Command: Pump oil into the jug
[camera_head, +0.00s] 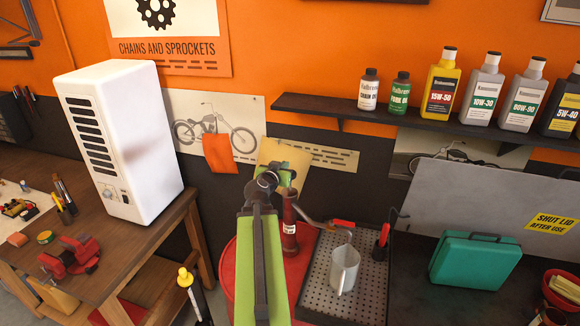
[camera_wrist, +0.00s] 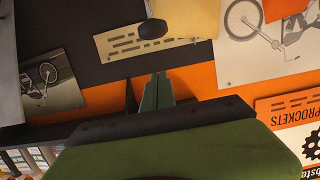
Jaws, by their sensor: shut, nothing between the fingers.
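In the head view, a red pump (camera_head: 290,228) stands upright on a red drum (camera_head: 300,262), partly hidden behind my green arm. Its metal spout (camera_head: 313,218) reaches right toward the jug. The pale jug (camera_head: 343,272) stands upright on a perforated drip tray (camera_head: 368,285), below the spout's end. My gripper (camera_head: 288,178) is near the top of the pump, mostly hidden by my arm; contact cannot be told. In the wrist view, its green fingers (camera_wrist: 160,76) are together and empty. A black rounded knob (camera_wrist: 152,28) shows beyond the fingertips, apart from them.
A shelf (camera_head: 360,112) with several oil bottles runs along the wall. A white cabinet (camera_head: 125,140) stands on the left bench.

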